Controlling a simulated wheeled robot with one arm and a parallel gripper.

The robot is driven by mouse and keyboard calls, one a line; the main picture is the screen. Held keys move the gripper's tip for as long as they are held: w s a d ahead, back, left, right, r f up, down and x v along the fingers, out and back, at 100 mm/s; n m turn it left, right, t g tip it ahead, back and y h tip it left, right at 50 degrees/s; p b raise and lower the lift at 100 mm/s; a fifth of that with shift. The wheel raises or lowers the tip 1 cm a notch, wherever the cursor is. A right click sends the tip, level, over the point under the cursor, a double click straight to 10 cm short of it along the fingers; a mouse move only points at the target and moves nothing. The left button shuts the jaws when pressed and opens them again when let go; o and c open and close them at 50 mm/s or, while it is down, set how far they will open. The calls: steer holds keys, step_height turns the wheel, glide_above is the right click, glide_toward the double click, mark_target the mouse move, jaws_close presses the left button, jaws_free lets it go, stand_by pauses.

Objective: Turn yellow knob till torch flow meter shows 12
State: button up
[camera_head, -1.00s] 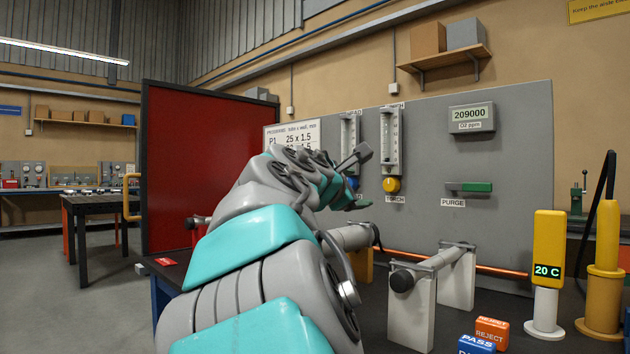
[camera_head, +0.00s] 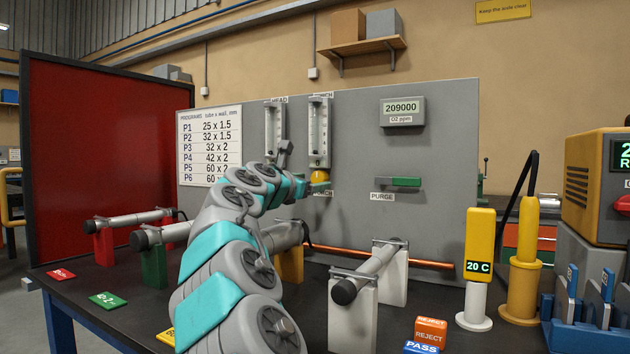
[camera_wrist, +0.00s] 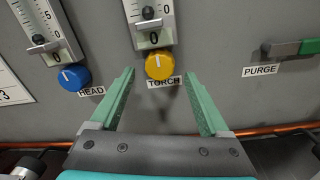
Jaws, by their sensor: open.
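The yellow knob (camera_wrist: 159,66) sits on the grey panel under the torch flow meter (camera_wrist: 152,20), above the TORCH label. In the wrist view the knob lies ahead of and between the fingertips of my gripper (camera_wrist: 158,76), which is open and empty. I cannot tell whether the fingers reach its sides. The knob's white mark points up. The meter's float is low on the scale, a little above the 0. In the head view the yellow knob (camera_head: 322,177) is partly hidden by my gripper (camera_head: 302,172), and the torch flow meter (camera_head: 319,135) stands clear above it.
A blue HEAD knob (camera_wrist: 75,77) is left of the yellow knob, below its own meter (camera_wrist: 45,30). A green PURGE handle (camera_head: 405,182) is to the right. A copper tube (camera_head: 385,256) runs low along the panel. Tubes on stands occupy the table.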

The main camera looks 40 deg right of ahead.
mark_target(320, 178)
steer(key=shift+x, duration=1.3)
steer(key=shift+c, duration=0.3)
jaws_close()
